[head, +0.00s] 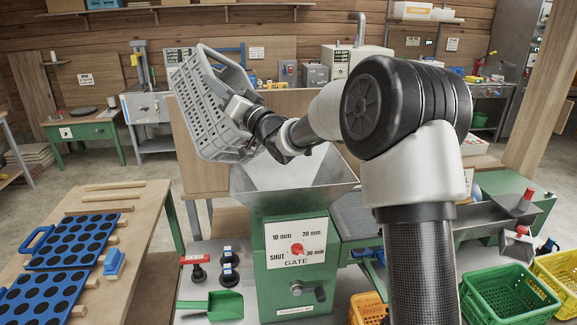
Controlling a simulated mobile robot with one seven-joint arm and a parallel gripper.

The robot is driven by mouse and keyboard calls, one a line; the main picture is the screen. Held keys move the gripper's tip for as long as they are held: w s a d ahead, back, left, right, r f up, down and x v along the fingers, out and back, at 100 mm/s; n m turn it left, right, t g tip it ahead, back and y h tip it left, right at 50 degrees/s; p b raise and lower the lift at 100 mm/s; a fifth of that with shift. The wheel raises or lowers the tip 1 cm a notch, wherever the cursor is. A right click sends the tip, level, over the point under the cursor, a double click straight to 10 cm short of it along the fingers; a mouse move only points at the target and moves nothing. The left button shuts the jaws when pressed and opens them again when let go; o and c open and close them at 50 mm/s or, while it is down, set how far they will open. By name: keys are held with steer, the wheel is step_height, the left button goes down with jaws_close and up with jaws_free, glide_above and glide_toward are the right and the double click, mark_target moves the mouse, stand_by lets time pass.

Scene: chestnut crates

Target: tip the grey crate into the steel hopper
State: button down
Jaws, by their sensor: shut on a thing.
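The grey crate (204,112) is held up in the air, steeply tilted, above the left side of the steel hopper. My gripper (243,112) is shut on the crate's near right side. The steel hopper (262,190) is a wide open funnel on a green machine body, with a gate dial on its front. The part of the hopper's inside that shows is bare metal. The crate's inside is mostly hidden, and I cannot tell whether it holds anything.
A wooden table (118,215) with blue sizing plates (62,240) stands at left. A green scoop (212,305) lies below the hopper. A green crate (508,295) and a yellow crate (560,275) stand at lower right. A wooden panel (185,150) rises behind the hopper.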

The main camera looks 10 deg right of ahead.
steer(key=shift+d+r, duration=0.15)
steer(key=shift+r, duration=0.1)
steer(key=shift+s+t, duration=0.15)
steer(key=shift+t, duration=0.25)
steer(key=shift+s+d+r+m+b, duration=0.1)
steer(key=shift+d+m+b, duration=0.2)
steer(key=shift+d+b, duration=0.1)
steer(key=shift+s+d+m+t, duration=0.15)
steer(key=shift+d+m+t, duration=0.15)
steer(key=shift+d+t, duration=0.15)
